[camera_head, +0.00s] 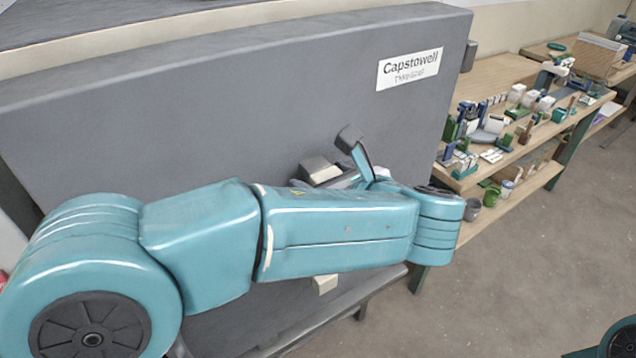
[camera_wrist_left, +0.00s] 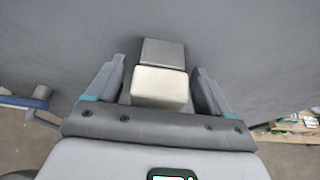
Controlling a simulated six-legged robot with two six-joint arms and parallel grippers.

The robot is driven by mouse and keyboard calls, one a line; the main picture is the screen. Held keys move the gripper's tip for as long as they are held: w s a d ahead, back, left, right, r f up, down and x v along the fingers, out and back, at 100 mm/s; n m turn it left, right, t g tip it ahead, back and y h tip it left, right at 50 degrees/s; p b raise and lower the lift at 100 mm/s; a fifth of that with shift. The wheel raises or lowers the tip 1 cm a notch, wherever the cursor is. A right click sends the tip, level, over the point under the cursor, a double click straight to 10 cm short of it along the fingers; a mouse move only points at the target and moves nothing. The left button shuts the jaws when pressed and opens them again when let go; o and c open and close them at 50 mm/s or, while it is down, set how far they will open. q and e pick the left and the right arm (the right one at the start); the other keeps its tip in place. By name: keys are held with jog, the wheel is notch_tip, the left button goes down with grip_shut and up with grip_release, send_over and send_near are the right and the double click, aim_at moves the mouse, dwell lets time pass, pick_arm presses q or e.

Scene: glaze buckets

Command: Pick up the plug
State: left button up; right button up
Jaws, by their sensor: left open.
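What looks like the plug, a small block with a cream part (camera_wrist_left: 160,88) and a dark grey part, lies between the two fingers of my left gripper (camera_wrist_left: 159,68) in the left wrist view. The fingers are spread, with a gap on each side of the block. In the head view a pale-topped block (camera_head: 319,169) shows just above my left arm, against the big grey panel (camera_head: 230,110). My left gripper (camera_head: 342,172) is beside it there, mostly hidden behind my own teal arm. My right gripper does not show.
The panel bears a white "Capstowell" label (camera_head: 409,68). A small cream piece (camera_head: 325,283) shows below my arm. At the right a wooden bench (camera_head: 492,77) holds several tools and containers, with buckets on its lower shelf.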

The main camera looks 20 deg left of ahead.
pick_arm(q)
jog(key=shift+s+r, duration=0.1)
jog(key=shift+r, duration=0.05)
jog(key=shift+s, duration=0.1)
jog(key=shift+a, duration=0.15)
jog(key=c, duration=0.5)
jog(key=shift+w, duration=0.2)
jog(key=c, duration=0.6)
jog(key=shift+s, duration=0.1)
jog(key=shift+p, duration=0.3)
jog(key=shift+r, duration=0.1)
